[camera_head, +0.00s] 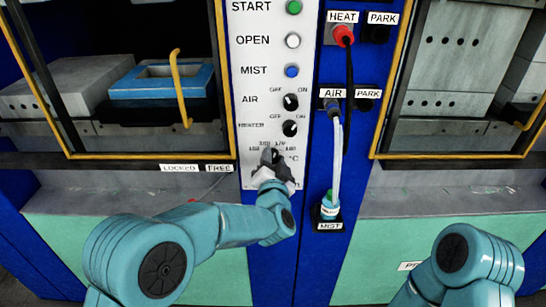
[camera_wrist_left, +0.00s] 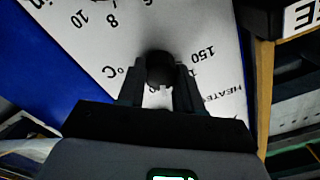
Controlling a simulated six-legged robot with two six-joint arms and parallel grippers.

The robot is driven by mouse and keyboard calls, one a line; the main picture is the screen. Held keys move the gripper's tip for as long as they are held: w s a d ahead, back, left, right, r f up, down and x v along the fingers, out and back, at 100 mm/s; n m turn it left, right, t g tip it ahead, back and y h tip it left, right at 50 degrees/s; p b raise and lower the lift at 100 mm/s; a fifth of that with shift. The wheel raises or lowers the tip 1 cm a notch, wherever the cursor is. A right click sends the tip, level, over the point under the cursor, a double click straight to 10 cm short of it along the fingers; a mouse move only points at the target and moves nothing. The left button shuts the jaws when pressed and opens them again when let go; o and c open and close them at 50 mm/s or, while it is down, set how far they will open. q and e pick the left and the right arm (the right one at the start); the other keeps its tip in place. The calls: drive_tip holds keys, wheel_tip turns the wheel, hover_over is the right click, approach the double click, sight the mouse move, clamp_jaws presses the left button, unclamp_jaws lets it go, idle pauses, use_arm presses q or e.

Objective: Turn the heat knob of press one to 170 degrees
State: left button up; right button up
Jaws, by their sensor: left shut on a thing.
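The heat knob (camera_wrist_left: 160,68) is a round black knob on the white control panel (camera_head: 262,75). In the left wrist view it sits between the two fingers of my left gripper (camera_wrist_left: 160,88), which is shut on it. The panel print near it shows "150" and "°C". In the head view my left gripper (camera_head: 271,158) is at the dial low on the panel and hides most of the knob. Its pointer cannot be made out, so I cannot tell the setting. My right arm shows at the lower right, but its gripper is out of view.
Above the dial are the HEATER switch (camera_head: 289,128), the AIR switch (camera_head: 290,102) and several push buttons. To the right are a red HEAT plug (camera_head: 343,36) with a black cable and an AIR hose (camera_head: 336,150) running to the MIST holder. A yellow handle (camera_head: 180,90) is at the left.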

use_arm(q)
drive_tip(key=shift+m, duration=0.6)
drive_tip(key=o, duration=1)
drive_tip(key=s+b, duration=0.3)
drive_tip(key=s, duration=1.3)
drive_tip(key=shift+s, duration=0.2)
